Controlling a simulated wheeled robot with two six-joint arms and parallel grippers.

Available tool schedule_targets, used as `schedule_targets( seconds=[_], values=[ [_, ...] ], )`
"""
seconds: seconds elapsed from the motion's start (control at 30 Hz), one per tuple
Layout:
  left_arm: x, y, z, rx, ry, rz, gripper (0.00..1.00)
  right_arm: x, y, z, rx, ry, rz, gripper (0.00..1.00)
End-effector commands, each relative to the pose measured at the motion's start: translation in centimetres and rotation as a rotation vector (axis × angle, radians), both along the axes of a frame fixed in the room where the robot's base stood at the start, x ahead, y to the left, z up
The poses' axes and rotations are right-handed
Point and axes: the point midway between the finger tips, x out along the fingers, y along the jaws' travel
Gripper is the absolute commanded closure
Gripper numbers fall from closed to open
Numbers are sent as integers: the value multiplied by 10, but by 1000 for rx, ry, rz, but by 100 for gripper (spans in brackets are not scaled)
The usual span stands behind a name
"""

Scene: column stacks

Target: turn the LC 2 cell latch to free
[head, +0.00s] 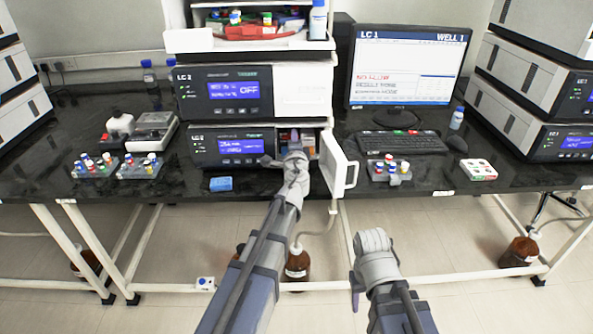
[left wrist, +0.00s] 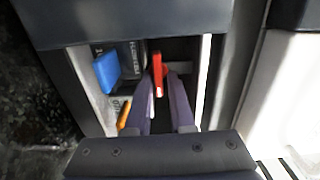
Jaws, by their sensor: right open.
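The LC 2 unit (head: 204,150) is the lower unit of the middle stack, with a lit blue screen. Its white door (head: 340,165) stands open to the right. My left gripper (head: 294,140) reaches into the open compartment. In the left wrist view a red lever, apparently the cell latch (left wrist: 157,72), stands between the purple fingertips of my left gripper (left wrist: 162,85). I cannot tell whether both fingers touch it. A blue part (left wrist: 106,70) and an orange part (left wrist: 125,113) sit left of the fingers. My right gripper (head: 374,245) is open, low in front of the bench; its fingers barely show.
A blue block (head: 221,184) lies before LC 2. Vial racks (head: 141,168) stand left, another rack (head: 389,172) right of the door. A keyboard (head: 402,143) and monitor (head: 405,70) are behind it.

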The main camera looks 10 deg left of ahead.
Motion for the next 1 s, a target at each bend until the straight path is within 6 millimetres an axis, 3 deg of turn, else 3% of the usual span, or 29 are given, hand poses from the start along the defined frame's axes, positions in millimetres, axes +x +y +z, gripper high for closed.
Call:
schedule_targets(
  seconds=[1.0],
  values=[
    [-2, 8, 12, -1145, -330, -2, 59, 0, 0, 12, 0, 0, 0, 50]
  ],
)
